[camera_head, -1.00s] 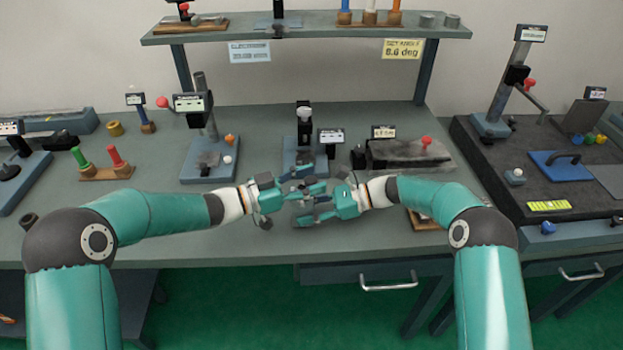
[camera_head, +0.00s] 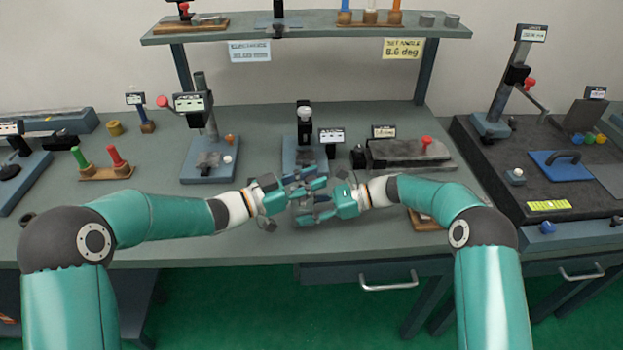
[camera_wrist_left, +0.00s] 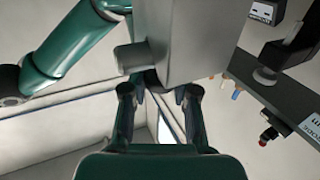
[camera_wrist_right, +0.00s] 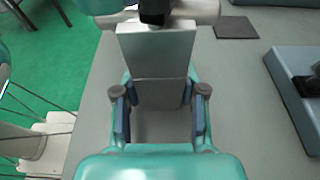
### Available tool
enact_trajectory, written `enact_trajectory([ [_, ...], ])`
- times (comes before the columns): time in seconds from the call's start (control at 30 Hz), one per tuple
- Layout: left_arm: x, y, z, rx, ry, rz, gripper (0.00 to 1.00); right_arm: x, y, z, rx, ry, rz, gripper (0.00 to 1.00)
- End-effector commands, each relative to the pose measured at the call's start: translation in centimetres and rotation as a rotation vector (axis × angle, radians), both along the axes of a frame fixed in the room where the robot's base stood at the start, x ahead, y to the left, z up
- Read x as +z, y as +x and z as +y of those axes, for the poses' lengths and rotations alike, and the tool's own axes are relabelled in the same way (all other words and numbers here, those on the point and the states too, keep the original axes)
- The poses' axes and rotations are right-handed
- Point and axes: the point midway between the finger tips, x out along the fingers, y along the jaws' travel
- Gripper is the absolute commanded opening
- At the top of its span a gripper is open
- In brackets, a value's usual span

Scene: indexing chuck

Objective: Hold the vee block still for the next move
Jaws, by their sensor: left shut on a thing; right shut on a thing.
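My left gripper (camera_head: 312,187) and my right gripper (camera_head: 314,216) meet over the front middle of the bench, the left one slightly higher. In the left wrist view my left fingers (camera_wrist_left: 157,98) are shut on a large grey block, which I take to be the vee block (camera_wrist_left: 185,40); a short round bar juts from its left side. In the right wrist view my right fingers (camera_wrist_right: 160,93) are shut on a grey block (camera_wrist_right: 158,55) with a light bar and a dark part at its far end. In the head view the fingers mostly hide the held part.
Behind the grippers stands a blue-based fixture (camera_head: 303,140). A grey vise-like unit with a red knob (camera_head: 410,152) is at right, and another blue-based fixture (camera_head: 209,160) at left. A drawer (camera_head: 380,273) lies below the bench edge. Bare bench shows at front left.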

Motion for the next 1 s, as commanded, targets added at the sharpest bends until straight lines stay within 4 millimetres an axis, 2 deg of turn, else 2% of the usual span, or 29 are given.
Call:
enact_trajectory([
  [0.5, 0.10, -0.10, -0.16, 0.328, -0.001, -0.001, 0.00, -0.40, -0.08, -0.03, 0.000, -0.005, 0.004, 0.00],
  [0.93, 0.02, 0.00, 0.04, 0.366, 0.001, 0.000, 0.00, -0.43, -0.10, -0.03, 0.000, -0.005, 0.005, 0.00],
  [0.97, 0.02, 0.00, 0.04, 0.366, 0.001, 0.000, 0.33, -0.43, -0.10, -0.03, 0.000, -0.005, 0.005, 0.00],
  [1.0, 0.02, 0.00, 0.05, 0.366, 0.001, 0.000, 0.40, -0.43, -0.11, -0.03, 0.000, -0.005, 0.005, 0.00],
])
